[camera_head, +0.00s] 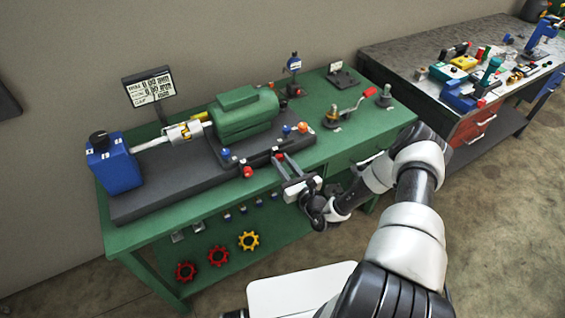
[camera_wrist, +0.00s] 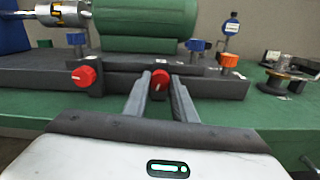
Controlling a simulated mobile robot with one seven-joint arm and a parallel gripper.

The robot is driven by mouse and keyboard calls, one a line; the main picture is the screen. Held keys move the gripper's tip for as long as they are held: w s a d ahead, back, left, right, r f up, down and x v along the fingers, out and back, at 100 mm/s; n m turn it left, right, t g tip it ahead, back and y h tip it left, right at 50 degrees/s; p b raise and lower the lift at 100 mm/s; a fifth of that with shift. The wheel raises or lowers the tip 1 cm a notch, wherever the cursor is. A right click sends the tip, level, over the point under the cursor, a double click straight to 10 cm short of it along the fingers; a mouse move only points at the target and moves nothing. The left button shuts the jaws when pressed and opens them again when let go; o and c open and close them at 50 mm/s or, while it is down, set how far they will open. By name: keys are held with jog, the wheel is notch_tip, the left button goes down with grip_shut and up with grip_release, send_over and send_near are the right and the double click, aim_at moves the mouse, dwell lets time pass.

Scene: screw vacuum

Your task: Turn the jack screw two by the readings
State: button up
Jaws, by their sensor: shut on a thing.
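My gripper (camera_head: 279,157) is shut on a red knob (camera_wrist: 159,80) on the front of the dark base rail; one finger is on each side of it. A second red knob (camera_wrist: 84,76) with a white mark sits to its left, apart from the fingers; in the head view this knob (camera_head: 247,172) is clear of my gripper. I cannot read which number each knob bears. A board (camera_head: 150,88) with lines of dark text stands behind the coupling (camera_head: 185,131); its readings are too small to read surely. The green motor (camera_head: 243,114) sits on the base above the knobs.
Blue knobs (camera_head: 226,154) and an orange knob (camera_head: 302,127) stick up from the base. A blue gauge (camera_head: 294,63) on a post and a red-handled crank (camera_head: 368,92) stand behind and right. A blue housing (camera_head: 113,164) is at left. The bench's right front is mostly free.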

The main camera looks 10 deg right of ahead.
jog(key=o, duration=1)
jog(key=shift+o, duration=0.2)
jog(key=b+v, duration=0.1)
jog(key=v, duration=1.6)
jog(key=shift+s, duration=0.2)
jog(key=shift+d+r, duration=0.1)
